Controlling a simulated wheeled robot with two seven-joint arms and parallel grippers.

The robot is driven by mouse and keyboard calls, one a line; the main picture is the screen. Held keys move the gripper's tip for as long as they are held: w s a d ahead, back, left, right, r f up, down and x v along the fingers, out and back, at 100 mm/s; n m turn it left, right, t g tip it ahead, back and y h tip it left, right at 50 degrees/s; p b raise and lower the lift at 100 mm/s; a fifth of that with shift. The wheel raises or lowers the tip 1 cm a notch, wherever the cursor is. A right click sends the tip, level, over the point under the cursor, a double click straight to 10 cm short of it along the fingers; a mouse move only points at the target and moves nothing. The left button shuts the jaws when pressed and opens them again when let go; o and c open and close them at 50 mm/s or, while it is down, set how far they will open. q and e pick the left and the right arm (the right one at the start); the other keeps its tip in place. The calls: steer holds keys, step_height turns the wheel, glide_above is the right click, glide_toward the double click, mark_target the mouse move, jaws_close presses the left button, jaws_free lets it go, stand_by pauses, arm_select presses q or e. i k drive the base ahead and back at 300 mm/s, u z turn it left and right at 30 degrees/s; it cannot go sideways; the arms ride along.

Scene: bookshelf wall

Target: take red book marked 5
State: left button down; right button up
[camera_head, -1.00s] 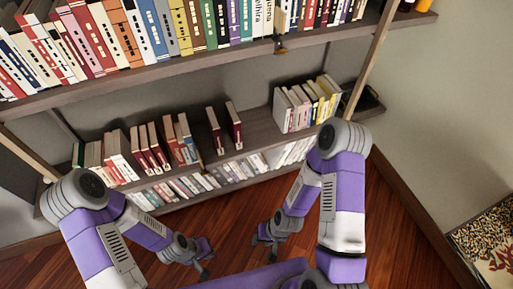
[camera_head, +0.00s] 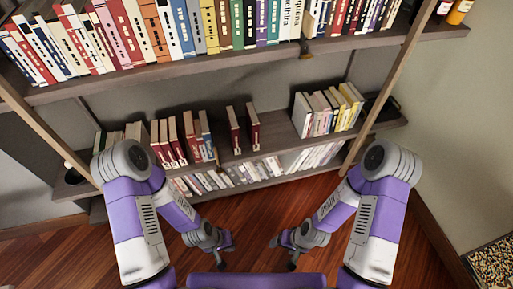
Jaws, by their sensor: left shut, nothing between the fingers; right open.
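Two dark red books, a left one (camera_head: 233,130) and a right one (camera_head: 253,126), stand apart from the others on the middle shelf. More red books (camera_head: 174,140) stand in the row to their left. No number 5 is legible on any of them. My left gripper (camera_head: 225,250) is shut and empty, low in front of the shelves. My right gripper (camera_head: 283,253) is open and empty, at a similar height to its right. Both are well below the middle shelf and touch no book.
The upper shelf (camera_head: 200,66) is packed with books and overhangs the middle shelf (camera_head: 275,138). Light-coloured books (camera_head: 325,110) stand at the middle shelf's right. A lower shelf holds a row of books (camera_head: 230,176). Wooden floor (camera_head: 255,215) is clear in front.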

mark_target(252, 121)
steer(key=z, duration=1.85)
steer(key=i, duration=1.35)
steer(key=u, duration=2.35)
steer(key=i, duration=0.5)
steer(key=u, duration=0.05)
